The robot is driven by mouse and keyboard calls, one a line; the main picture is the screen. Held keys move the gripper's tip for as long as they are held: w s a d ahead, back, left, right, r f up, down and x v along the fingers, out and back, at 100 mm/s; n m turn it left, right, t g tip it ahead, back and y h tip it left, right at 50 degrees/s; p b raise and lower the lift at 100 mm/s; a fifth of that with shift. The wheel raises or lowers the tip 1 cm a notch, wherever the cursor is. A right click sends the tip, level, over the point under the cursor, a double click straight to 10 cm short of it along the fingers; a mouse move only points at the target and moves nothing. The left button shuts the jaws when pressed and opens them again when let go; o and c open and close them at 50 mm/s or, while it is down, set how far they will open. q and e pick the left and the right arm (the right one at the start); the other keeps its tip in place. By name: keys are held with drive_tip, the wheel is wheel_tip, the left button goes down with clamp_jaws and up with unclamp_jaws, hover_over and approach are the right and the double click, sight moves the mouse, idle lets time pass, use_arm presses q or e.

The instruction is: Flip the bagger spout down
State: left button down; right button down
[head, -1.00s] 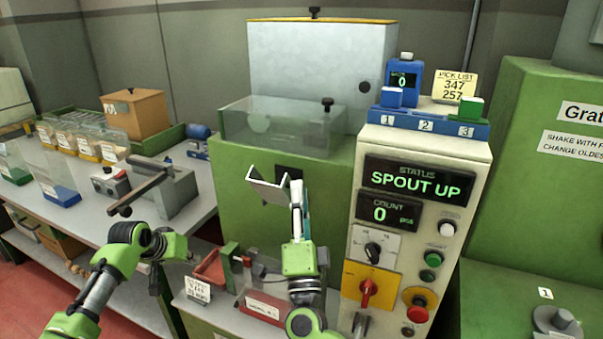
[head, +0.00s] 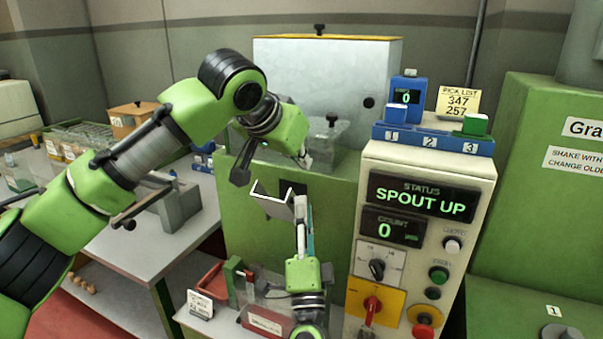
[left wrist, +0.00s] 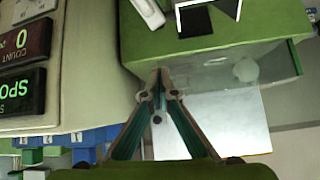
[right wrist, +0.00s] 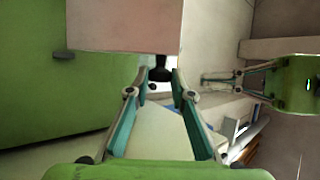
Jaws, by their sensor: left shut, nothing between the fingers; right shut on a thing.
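The bagger spout (head: 274,207) is a pale metal trough on the front of the green machine (head: 240,185), and it is tilted up. Its pale face fills the top of the right wrist view (right wrist: 125,25), with a dark knob (right wrist: 160,75) at its edge. My right gripper (head: 299,199) is at the spout's right side, shut on that knob between its fingertips. My left gripper (head: 304,160) is shut and empty, above the spout and in front of the clear bin. The status display (head: 420,201) reads SPOUT UP.
The control panel (head: 375,165) with knobs and buttons stands close on the right. A clear bin (head: 335,135) sits on the machine top. A red tray (head: 212,280) and a clear box are below. The grey table (head: 130,250) is at left.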

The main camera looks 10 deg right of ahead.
use_arm(q)
drive_tip(key=x, duration=0.9)
drive_tip(key=shift+s+a+f, duration=0.45)
drive_tip(key=shift+s+a, duration=0.2)
drive_tip(key=shift+s+a+f, duration=0.4)
drive_tip(key=shift+s+a, duration=0.25)
